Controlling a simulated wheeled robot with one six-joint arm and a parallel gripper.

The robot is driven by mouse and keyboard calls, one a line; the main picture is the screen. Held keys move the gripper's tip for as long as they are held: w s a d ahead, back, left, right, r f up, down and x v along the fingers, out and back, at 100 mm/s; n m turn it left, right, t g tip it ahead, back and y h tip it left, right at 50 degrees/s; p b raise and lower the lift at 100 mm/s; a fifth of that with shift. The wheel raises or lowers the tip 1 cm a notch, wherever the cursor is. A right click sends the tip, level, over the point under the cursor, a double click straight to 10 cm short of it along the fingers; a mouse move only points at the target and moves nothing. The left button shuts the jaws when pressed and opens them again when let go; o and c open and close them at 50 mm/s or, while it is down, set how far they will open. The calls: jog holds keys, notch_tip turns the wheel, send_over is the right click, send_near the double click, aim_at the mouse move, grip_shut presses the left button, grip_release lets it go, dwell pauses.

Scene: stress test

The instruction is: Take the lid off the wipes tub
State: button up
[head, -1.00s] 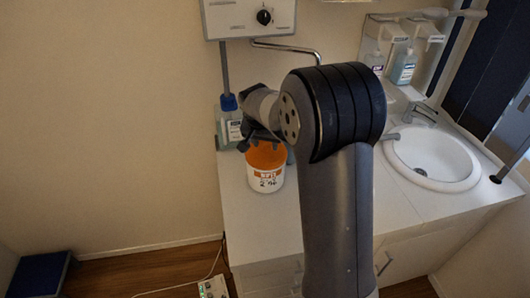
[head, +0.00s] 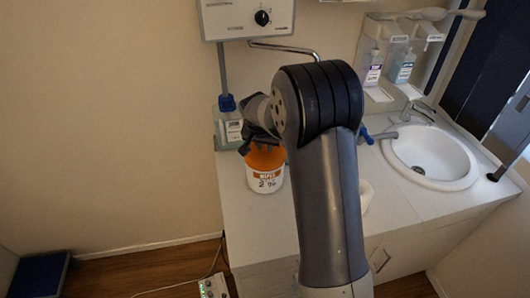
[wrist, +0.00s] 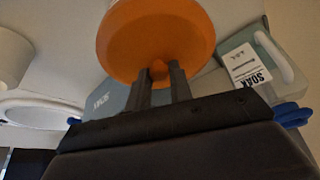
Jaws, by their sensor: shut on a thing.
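The wipes tub (head: 266,183) is white with an orange band and stands upright on the counter, left of my arm in the head view. Its orange lid (head: 264,158) shows at the tub's top, partly behind my gripper (head: 260,145). In the wrist view the round orange lid (wrist: 155,35) fills the upper middle. My gripper (wrist: 158,78) is shut on the small orange knob of the lid, one dark finger on each side. The tub's body is hidden in the wrist view. I cannot tell whether there is a gap between lid and tub.
A white sink (head: 432,158) is on the right. Pump bottles (head: 373,68) hang at the back. The counter front (head: 250,225) is clear. A wall unit (head: 247,18) hangs above.

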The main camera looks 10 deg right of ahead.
grip_shut()
jog(key=shift+r, duration=0.15)
